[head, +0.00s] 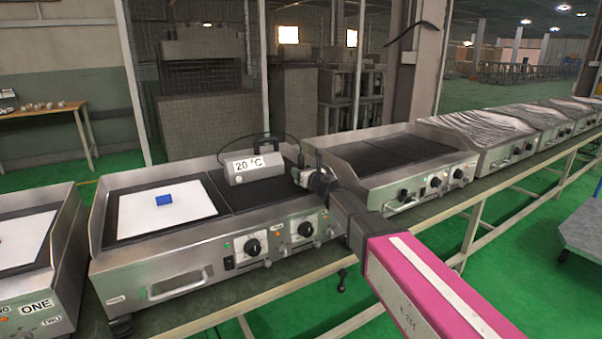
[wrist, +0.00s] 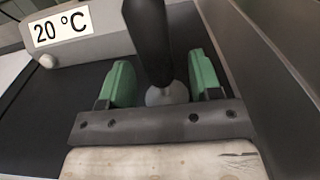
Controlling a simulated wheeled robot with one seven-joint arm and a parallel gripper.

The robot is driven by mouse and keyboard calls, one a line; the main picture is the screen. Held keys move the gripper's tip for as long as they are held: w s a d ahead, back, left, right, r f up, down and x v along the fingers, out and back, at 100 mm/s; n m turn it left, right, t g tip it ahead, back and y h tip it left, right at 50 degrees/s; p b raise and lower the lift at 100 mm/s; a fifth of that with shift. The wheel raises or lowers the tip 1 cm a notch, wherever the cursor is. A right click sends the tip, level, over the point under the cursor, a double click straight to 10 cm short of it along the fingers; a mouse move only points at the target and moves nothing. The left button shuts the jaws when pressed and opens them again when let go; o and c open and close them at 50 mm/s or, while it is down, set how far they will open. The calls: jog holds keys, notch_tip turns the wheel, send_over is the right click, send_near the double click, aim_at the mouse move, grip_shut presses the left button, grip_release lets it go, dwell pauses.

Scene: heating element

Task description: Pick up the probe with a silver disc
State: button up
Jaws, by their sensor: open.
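The probe (wrist: 148,40) has a black handle and a round silver disc (wrist: 166,95) at its lower end. In the wrist view it stands between the two green fingers of my gripper (wrist: 161,78). My gripper is open, with a visible gap on each side of the probe. In the head view my gripper (head: 308,178) is over the right half of the griddle, and it largely hides the probe there. Whether the disc touches the plate cannot be told.
A grey meter box (head: 254,165) reading 20 °C stands on the griddle (head: 252,190), left of my gripper. Another griddle (head: 395,155) stands to the right.

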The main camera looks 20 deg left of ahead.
jog(key=shift+w+a, duration=0.45)
jog(key=shift+a, duration=0.1)
grip_shut()
jog(key=shift+r, duration=0.15)
